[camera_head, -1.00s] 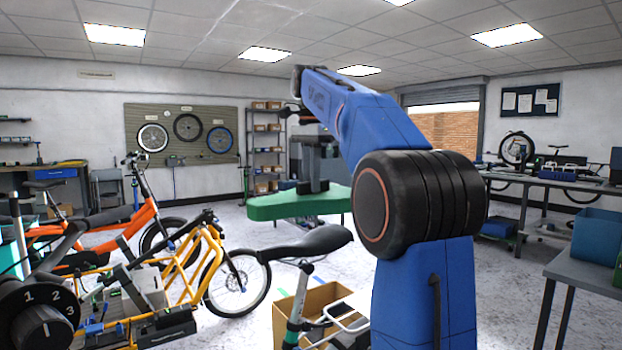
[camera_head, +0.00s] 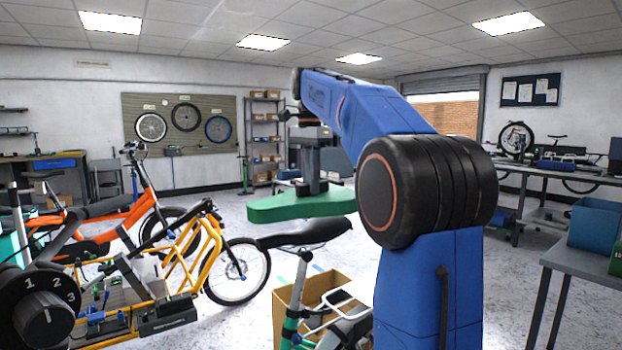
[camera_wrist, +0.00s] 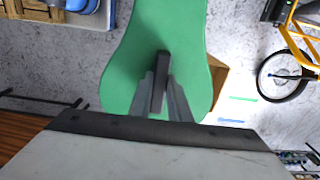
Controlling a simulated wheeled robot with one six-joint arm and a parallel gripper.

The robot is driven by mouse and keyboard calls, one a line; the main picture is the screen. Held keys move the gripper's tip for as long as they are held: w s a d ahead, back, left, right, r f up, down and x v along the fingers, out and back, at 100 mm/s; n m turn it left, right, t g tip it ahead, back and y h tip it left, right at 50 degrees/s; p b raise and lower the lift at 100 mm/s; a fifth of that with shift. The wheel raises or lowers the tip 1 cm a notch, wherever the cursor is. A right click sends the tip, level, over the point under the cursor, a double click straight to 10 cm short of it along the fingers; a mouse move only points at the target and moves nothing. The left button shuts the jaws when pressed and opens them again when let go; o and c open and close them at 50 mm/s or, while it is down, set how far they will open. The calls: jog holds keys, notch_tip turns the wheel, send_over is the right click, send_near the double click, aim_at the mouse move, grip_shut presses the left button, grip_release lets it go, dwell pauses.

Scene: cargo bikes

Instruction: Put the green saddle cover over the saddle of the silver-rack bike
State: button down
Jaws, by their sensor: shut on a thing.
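My gripper (camera_head: 313,187) is shut on the green saddle cover (camera_head: 275,211) and holds it level in the air. In the wrist view the fingers (camera_wrist: 160,82) grip the middle of the cover (camera_wrist: 155,30) near its wide end. In the head view a bare black saddle (camera_head: 300,237) shows just below the cover, with a small gap between them in the picture; their difference in depth is hard to tell. A silver-white rack (camera_head: 328,306) is low behind that saddle, partly hidden by my arm. The cover hides the saddle in the wrist view.
A cardboard box (camera_head: 284,303) stands on the floor by the saddle. A yellow cargo bike (camera_head: 203,248) and an orange bike (camera_head: 148,203) stand at the left. A grey table with a blue bin (camera_head: 594,226) is at the right. The middle floor is open.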

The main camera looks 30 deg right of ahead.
jog(key=shift+f, duration=1.45)
jog(key=shift+f, duration=1.8)
dwell(0.7)
jog(key=c, duration=1.6)
grip_release()
jog(key=shift+o, duration=0.2)
notch_tip(320, 180, up, 12)
jog(key=shift+a+f, duration=0.1)
